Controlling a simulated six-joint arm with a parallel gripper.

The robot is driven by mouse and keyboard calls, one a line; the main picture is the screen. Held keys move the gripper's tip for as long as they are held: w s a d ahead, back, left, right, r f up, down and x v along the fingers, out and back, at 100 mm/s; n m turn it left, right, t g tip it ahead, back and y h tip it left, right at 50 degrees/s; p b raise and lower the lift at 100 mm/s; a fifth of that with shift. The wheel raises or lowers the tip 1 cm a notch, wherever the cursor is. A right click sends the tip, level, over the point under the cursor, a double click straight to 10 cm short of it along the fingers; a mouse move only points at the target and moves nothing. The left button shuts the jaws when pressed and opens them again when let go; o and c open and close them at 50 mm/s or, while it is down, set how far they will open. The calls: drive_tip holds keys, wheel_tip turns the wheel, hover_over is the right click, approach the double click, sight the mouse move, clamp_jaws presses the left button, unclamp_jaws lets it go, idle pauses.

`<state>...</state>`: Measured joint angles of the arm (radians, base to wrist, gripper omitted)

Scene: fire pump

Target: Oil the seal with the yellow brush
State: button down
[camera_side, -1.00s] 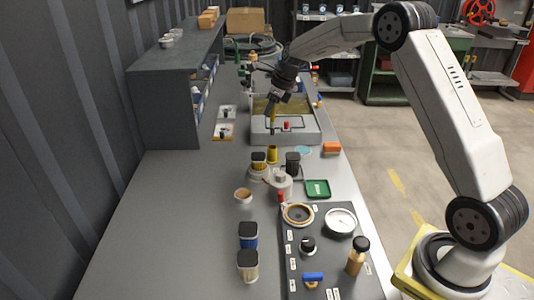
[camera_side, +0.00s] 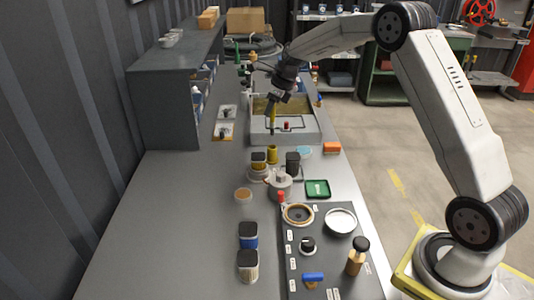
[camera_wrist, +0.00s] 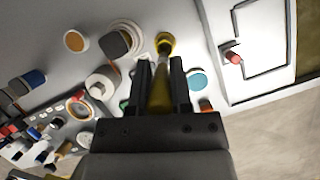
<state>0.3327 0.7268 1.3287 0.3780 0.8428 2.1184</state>
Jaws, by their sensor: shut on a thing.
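My gripper (camera_side: 272,101) is shut on the yellow brush (camera_side: 272,118), which points down above the bench. The brush also shows between the two fingers in the wrist view (camera_wrist: 159,97). Below it stands a small yellow cup (camera_side: 272,154); the brush appears above the cup, apart from it in the side view. What looks like the seal, a brown ring in a pale round housing (camera_side: 298,215), lies on the dark panel nearer the side camera. The ring is at the left in the wrist view (camera_wrist: 78,107). The brush's tip is too small to tell if it is oiled.
The bench's left front is clear.

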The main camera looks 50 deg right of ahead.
idle(0.3)
drive_tip(key=shift+r, duration=0.55)
wheel_tip(320, 180, up, 4)
drive_tip(key=shift+f, duration=0.1)
drive_tip(key=s+a+g+y, duration=0.1)
drive_tip(key=s+a, duration=0.1)
drive_tip(key=a, duration=0.6)
drive_tip(key=s+a+g+y, duration=0.1)
drive_tip(key=s+a, duration=0.1)
drive_tip(key=a, duration=0.6)
wheel_tip(320, 180, down, 7)
drive_tip(key=shift+a+m+g+y, duration=0.3)
drive_tip(key=shift+a+m+y, duration=0.1)
drive_tip(key=shift+f, duration=0.2)
drive_tip(key=shift+f, duration=2.8)
drive_tip(key=shift+f, duration=0.55)
